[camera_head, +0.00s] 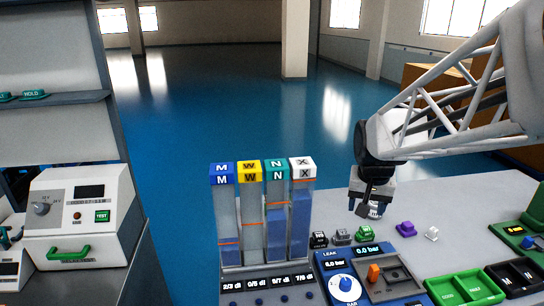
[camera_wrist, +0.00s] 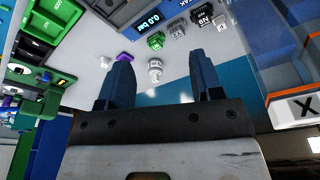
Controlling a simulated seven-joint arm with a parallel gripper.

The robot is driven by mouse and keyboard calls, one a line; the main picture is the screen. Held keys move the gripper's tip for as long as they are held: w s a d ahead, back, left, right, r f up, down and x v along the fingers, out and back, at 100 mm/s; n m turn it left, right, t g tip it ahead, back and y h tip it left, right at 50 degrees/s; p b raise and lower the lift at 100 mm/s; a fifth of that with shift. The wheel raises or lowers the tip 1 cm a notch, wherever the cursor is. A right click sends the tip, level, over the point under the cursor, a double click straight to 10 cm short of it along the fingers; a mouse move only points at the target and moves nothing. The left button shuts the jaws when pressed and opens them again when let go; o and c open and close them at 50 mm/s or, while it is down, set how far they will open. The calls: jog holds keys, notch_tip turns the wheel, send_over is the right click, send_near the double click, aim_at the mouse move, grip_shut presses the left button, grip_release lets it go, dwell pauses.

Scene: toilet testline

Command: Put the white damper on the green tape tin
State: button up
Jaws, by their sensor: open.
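My gripper (camera_head: 365,209) is open and points down over the grey bench. In the wrist view its two dark fingers (camera_wrist: 160,60) are apart with nothing held between them. A white, round, stepped piece (camera_wrist: 155,70) stands on the bench between and beyond the fingers. It also shows partly hidden at the gripper in the head view (camera_head: 377,211). A smaller white piece (camera_head: 432,233) stands further right. I cannot tell for sure which is the white damper. A small green piece (camera_head: 365,233), probably the green tape tin, stands nearer the panels; it also shows in the wrist view (camera_wrist: 156,41).
Black (camera_head: 319,240) and grey (camera_head: 342,236) pieces stand left of the green one, a purple piece (camera_head: 405,229) right. Tall clear columns (camera_head: 264,215) rise at left. A blue gauge panel (camera_head: 345,285) and green tray (camera_head: 465,288) lie in front. Bench behind the pieces is bare.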

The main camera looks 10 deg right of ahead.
jog(key=w+d+f+m, duration=0.2)
jog(key=w+d+f, duration=0.1)
jog(key=w+d, duration=0.5)
jog(key=m+g, duration=0.1)
jog(key=m, duration=0.6)
send_over(434, 229)
jog(key=a, duration=0.1)
jog(key=shift+h, duration=0.3)
jog(key=f, duration=1.9)
jog(key=shift+s+f, duration=0.3)
jog(key=shift+f, duration=0.05)
jog(key=shift+d+f, duration=0.15)
jog(key=shift+f, duration=1.1)
jog(key=shift+f, duration=0.1)
jog(key=shift+w+d+f, duration=0.15)
jog(key=shift+d+f, duration=0.05)
jog(key=shift+f, duration=1.05)
jog(key=shift+w+d+f, duration=0.1)
jog(key=shift+d+f, duration=0.05)
jog(key=shift+f, duration=1.05)
